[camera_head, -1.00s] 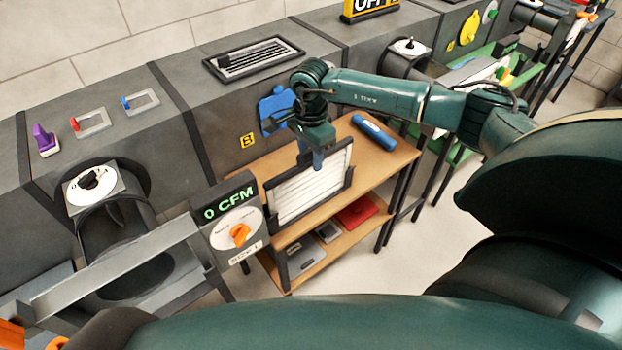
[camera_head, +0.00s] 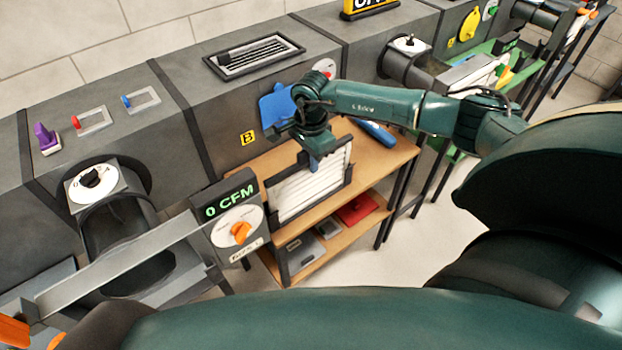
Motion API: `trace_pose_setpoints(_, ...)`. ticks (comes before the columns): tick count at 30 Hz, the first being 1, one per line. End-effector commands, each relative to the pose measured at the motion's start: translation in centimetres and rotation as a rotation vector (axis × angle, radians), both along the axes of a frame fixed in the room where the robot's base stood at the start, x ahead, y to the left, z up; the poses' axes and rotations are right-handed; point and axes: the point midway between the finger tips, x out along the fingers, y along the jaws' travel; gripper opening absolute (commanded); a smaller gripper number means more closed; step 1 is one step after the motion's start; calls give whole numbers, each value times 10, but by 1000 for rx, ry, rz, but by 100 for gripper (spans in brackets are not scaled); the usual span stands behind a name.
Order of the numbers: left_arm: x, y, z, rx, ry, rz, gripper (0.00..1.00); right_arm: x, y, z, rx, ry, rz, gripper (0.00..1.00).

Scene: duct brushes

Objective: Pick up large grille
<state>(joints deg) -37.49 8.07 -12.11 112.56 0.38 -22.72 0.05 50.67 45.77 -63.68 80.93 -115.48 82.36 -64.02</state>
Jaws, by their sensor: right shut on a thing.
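The large grille (camera_head: 300,195) is a white slatted panel standing tilted in a black holder on the wooden bench. My right gripper (camera_head: 314,162) points down at the grille's top edge and is shut on it there. The gripper and wrist hide part of the upper edge. I cannot tell whether the grille is clear of the holder. My left gripper is not in view.
A dark framed grille (camera_head: 254,56) lies on top of the grey duct (camera_head: 215,110) behind. A dial box reading 0 CFM (camera_head: 233,216) stands close to the left. A blue cylinder (camera_head: 375,132) and a red item (camera_head: 357,209) on the lower shelf are to the right.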

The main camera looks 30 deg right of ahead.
Motion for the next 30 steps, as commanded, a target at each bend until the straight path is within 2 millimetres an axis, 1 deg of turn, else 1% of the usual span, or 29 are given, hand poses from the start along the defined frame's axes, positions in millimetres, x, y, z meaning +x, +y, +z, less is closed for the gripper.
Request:
trace_pose_setpoints(13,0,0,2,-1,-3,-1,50,1,0,2,0,-2,-1,0)
trace_pose_setpoints(17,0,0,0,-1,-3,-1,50,1,0,7,0,-2,0,0)
trace_pose_setpoints(20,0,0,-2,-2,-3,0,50,1,-1,17,1,-4,-1,0)
trace_pose_setpoints(23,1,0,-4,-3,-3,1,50,1,0,32,0,-6,0,0)
trace_pose_setpoints(30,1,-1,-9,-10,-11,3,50,1,0,79,0,-7,0,0)
